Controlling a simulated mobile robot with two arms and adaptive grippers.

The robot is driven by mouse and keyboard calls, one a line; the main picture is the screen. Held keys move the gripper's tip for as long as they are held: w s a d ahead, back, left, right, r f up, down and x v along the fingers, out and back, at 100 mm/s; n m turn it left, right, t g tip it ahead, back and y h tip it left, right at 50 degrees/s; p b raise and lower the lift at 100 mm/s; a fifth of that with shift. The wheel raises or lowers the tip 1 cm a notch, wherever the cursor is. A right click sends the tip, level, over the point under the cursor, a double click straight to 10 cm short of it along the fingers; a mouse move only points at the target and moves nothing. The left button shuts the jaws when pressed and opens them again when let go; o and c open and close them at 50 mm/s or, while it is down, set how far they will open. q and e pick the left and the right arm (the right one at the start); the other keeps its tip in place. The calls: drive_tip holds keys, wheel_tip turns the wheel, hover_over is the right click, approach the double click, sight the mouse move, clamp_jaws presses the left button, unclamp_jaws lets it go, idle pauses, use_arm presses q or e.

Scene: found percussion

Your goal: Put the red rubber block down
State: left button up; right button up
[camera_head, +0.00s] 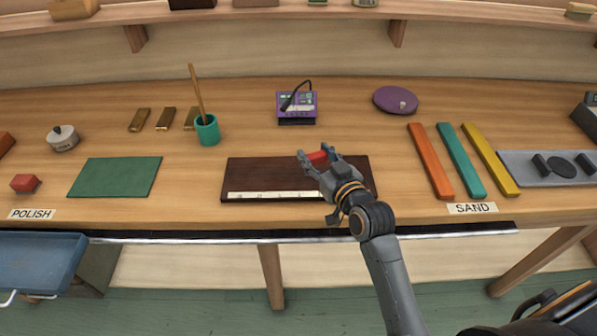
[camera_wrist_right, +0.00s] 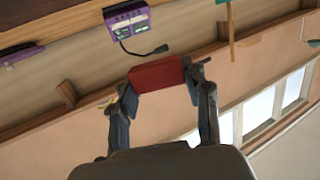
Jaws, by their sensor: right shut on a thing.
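My right gripper (camera_head: 320,161) is shut on the red rubber block (camera_head: 317,158) and holds it over the dark brown board with a pale ruler strip (camera_head: 240,172). In the right wrist view the block (camera_wrist_right: 158,76) sits between the two fingers of the right gripper (camera_wrist_right: 160,82). I cannot tell how high the block is above the board. Another red block (camera_head: 25,183) lies at the far left of the bench, near the POLISH label. My left gripper is not in view.
A green mat (camera_head: 115,177) lies left of the board. A purple device (camera_head: 296,107) and a teal cup with a stick (camera_head: 207,131) stand behind. Orange, teal and yellow bars (camera_head: 430,160) lie to the right, near the SAND label (camera_head: 472,208). Bare wood lies between mat and board.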

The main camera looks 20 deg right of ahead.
hover_over(299, 182)
wheel_tip(299, 182, down, 5)
drive_tip(key=shift+f, duration=0.2)
drive_tip(key=shift+f+p, duration=0.35)
drive_tip(key=shift+f, duration=1.35)
drive_tip(key=o, duration=1)
drive_tip(key=shift+f, duration=0.1)
drive_tip(key=shift+s, duration=0.1)
drive_tip(key=b+v, duration=0.1)
drive_tip(key=v, duration=1.1)
drive_tip(key=shift+a, duration=0.1)
